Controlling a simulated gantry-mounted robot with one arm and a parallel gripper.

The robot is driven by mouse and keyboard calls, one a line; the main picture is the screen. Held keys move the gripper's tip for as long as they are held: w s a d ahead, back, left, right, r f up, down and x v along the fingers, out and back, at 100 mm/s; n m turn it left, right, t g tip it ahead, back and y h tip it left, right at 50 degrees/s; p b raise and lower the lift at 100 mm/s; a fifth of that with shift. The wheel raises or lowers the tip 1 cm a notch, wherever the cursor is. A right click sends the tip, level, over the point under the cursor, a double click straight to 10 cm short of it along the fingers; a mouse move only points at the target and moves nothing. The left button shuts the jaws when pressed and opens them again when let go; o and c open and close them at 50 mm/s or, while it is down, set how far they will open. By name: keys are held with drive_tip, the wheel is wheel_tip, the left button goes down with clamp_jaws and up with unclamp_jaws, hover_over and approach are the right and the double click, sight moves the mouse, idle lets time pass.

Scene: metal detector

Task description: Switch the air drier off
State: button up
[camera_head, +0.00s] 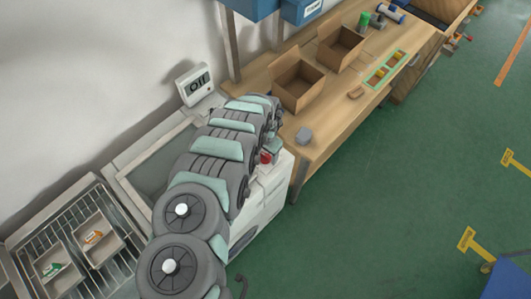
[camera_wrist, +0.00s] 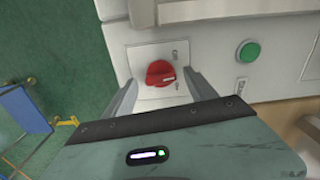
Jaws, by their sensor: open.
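A red rotary knob (camera_wrist: 160,73) sits on a pale square plate on the white machine (camera_head: 262,205). A light mark shows on the knob's right side in the wrist view. The knob also shows in the head view (camera_head: 266,157), partly hidden by my arm. My gripper (camera_wrist: 164,80) is open, with one finger on each side of the knob in the picture. I cannot tell whether the fingers touch it or how far off it is.
A green button (camera_wrist: 248,52) is right of the knob in the wrist view. A wooden workbench (camera_head: 318,140) with open cardboard boxes (camera_head: 298,82) adjoins the machine. A wire rack with trays (camera_head: 97,238) is at left. The green floor (camera_head: 400,200) is open.

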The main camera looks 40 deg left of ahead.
drive_tip(key=shift+f, duration=0.25)
drive_tip(key=shift+c, duration=0.5)
drive_tip(key=c, duration=1.3)
drive_tip(key=shift+n, duration=0.4)
drive_tip(key=n, duration=0.4)
drive_tip(key=shift+f, duration=0.1)
drive_tip(key=shift+n+b, duration=0.55)
drive_tip(key=shift+n, duration=0.85)
